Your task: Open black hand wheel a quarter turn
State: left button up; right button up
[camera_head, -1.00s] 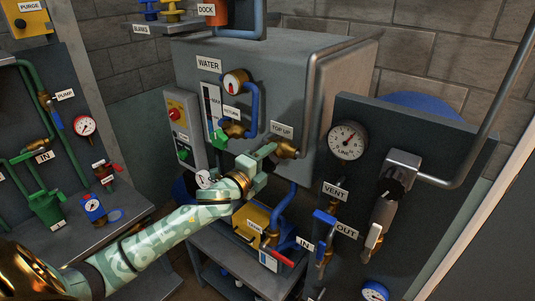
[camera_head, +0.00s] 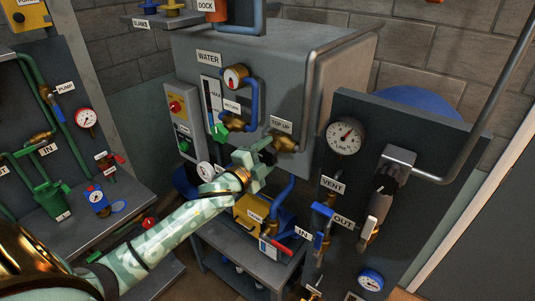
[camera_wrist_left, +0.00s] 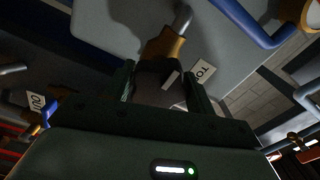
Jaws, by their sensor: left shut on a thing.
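A brass valve (camera_head: 286,143) sticks out of the grey tank under the TOP UP label. A black hand wheel with a pale mark on it (camera_wrist_left: 158,83) sits at the valve's end in the left wrist view. My left gripper (camera_head: 269,154), pale green, reaches up to this valve from the lower left. Its two fingers (camera_wrist_left: 162,88) stand on either side of the wheel and are shut on it. In the head view the fingers hide most of the wheel. My right gripper is in neither view.
A blue pipe and a green-handled RETURN valve (camera_head: 221,131) are close on the left of my gripper. A panel with a LINE gauge (camera_head: 344,136) and a blue-handled valve (camera_head: 322,224) stands to the right. A yellow box (camera_head: 250,212) lies below.

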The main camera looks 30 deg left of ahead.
pick_arm(q)
jog(key=shift+f, duration=0.1)
jog(key=o, duration=1)
jog(key=shift+a, duration=0.1)
jog(key=shift+s+a+b, duration=0.2)
jog(key=shift+s+b, duration=0.15)
jog(key=shift+s, duration=2.4)
jog(key=shift+s+a+b, duration=0.2)
jog(key=shift+s+b, duration=0.15)
jog(key=shift+s, duration=2.35)
jog(key=shift+s+a+b, duration=0.2)
jog(key=shift+s+b, duration=0.15)
jog(key=shift+s, duration=2.4)
